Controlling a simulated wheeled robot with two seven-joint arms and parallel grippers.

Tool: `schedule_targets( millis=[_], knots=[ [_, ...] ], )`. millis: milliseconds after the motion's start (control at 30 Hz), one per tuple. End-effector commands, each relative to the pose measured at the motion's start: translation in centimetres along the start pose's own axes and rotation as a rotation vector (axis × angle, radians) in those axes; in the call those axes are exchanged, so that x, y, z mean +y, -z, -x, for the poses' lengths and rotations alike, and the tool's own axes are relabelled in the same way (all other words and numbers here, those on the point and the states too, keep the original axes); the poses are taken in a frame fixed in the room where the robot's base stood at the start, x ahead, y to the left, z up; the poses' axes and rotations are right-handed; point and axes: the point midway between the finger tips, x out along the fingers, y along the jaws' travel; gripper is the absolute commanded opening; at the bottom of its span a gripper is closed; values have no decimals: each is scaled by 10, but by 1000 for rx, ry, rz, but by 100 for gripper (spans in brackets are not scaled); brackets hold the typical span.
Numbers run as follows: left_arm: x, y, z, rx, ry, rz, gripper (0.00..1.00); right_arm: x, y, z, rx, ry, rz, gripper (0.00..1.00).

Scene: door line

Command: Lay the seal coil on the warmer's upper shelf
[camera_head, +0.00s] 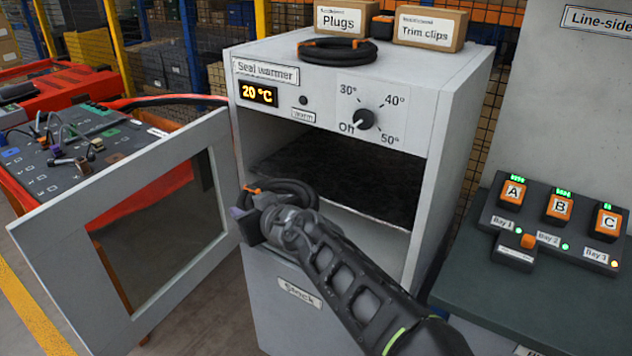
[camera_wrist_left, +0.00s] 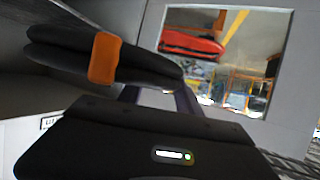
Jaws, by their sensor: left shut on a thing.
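My left gripper (camera_head: 252,214) is shut on a black seal coil (camera_head: 285,190) with an orange clip. It holds the coil in front of the lower left part of the seal warmer's opening. The coil (camera_wrist_left: 60,55) and its orange clip (camera_wrist_left: 104,58) also show in the left wrist view, beyond the dark gripper body. The seal warmer (camera_head: 440,130) is a grey cabinet with its door (camera_head: 60,250) swung open to the left. A dark shelf (camera_head: 350,175) shows inside, with nothing seen on it. My arm hides part of the lower opening. My right gripper is out of view.
A second black coil (camera_head: 335,55) lies on the warmer's top, near boxes marked Plugs (camera_head: 345,20) and Trim clips (camera_head: 428,28). The display reads 20 °C. A bench with a lettered charger (camera_head: 555,225) stands right; a red cart (camera_head: 60,170) is left, behind the door.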

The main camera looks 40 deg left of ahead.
Motion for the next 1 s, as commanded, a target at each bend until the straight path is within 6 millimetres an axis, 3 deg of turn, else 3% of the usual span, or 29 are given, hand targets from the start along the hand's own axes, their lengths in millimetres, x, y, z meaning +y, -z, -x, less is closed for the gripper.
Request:
schedule_targets(
  millis=[367, 533, 667, 1000],
  knots=[
    [1, 1, 0, 2, -3, 1, 0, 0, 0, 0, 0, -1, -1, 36],
    [12, 4, -4, 4, -2, 1, 0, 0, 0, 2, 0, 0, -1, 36],
    [35, 8, -13, 4, -2, -1, 0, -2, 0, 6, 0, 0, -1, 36],
    [123, 21, -46, 4, -2, -1, 0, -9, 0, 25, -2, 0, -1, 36]
  ],
)
